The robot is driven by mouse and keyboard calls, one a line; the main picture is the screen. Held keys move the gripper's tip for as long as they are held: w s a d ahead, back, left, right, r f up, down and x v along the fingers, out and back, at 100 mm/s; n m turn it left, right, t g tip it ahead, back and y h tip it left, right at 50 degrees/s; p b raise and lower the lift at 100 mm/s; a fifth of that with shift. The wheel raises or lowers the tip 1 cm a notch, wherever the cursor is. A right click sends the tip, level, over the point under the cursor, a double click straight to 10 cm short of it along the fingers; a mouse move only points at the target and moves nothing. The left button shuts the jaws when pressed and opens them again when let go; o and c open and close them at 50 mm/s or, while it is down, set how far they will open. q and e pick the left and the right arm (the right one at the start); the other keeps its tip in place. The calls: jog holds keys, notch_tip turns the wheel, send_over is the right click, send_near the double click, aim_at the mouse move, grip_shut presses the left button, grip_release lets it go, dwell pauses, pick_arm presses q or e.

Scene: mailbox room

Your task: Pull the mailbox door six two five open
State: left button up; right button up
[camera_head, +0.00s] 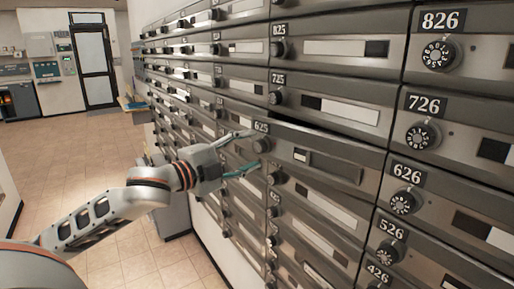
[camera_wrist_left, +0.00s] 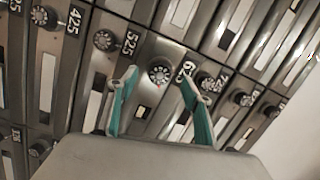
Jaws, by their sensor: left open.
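The mailbox door 625 (camera_head: 325,163) is a wide grey metal panel with a number plate and a dial knob (camera_head: 262,145) at its left end. A dark gap shows along its top edge, so it looks slightly ajar. My left gripper (camera_head: 246,154) is open at the left end of this door, one finger above the knob and one below. In the left wrist view, the knob (camera_wrist_left: 160,74) shows between the teal fingertips (camera_wrist_left: 158,82), which appear apart from it. Finger contact with the door cannot be told. My right gripper is out of view.
Door 725 (camera_head: 330,105) is directly above, and door 626 (camera_head: 440,195) is to the right. Several more mailbox doors with protruding knobs fill the wall. The tiled floor (camera_head: 95,160) to the left is clear. A dark-framed door (camera_head: 94,65) stands far back.

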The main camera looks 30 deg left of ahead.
aim_at(257, 148)
pick_arm(q)
jog(key=shift+x, duration=1.65)
grip_shut()
